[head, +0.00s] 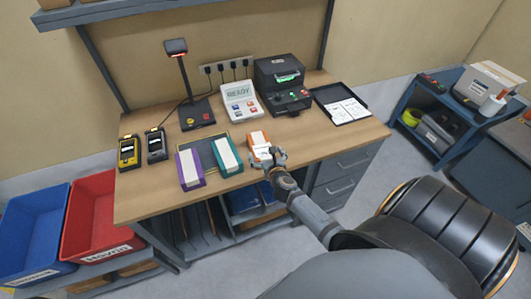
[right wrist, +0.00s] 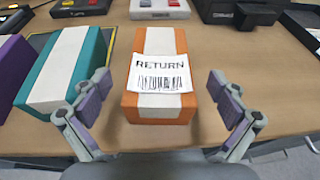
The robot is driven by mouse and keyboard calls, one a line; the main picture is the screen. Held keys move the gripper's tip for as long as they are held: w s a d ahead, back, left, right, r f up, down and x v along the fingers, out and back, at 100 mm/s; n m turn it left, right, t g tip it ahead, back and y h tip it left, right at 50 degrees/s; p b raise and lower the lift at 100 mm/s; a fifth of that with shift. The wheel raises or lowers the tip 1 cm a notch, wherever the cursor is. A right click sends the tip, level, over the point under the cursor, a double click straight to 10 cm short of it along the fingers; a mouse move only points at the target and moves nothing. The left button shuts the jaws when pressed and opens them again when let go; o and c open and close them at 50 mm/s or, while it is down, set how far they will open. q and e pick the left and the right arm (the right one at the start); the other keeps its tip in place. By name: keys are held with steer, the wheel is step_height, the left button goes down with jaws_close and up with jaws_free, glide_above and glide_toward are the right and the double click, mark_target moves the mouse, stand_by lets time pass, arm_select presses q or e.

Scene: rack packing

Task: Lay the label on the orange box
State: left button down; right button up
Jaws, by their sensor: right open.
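The orange box (head: 257,140) stands on the wooden desk near its front edge, with a white band over it. In the right wrist view the orange box (right wrist: 160,105) carries a white label (right wrist: 160,80) reading "RETURN" above a barcode. My right gripper (right wrist: 162,112) is open, with one finger on each side of the box's near end and a gap on both sides. In the head view my right gripper (head: 272,160) partly covers the box's front. My left gripper is not in view.
A teal box (head: 227,157) and a purple box (head: 190,170) stand left of the orange box. Behind are a READY device (head: 240,98), a printer (head: 282,82) and a black tray (head: 341,104) with labels. Blue (head: 32,222) and red bins stand left. The desk front right is clear.

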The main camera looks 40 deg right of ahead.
steer(key=shift+s+a, duration=0.1)
steer(key=shift+s, duration=0.2)
steer(key=v, duration=1.1)
steer(key=shift+s+r, duration=0.15)
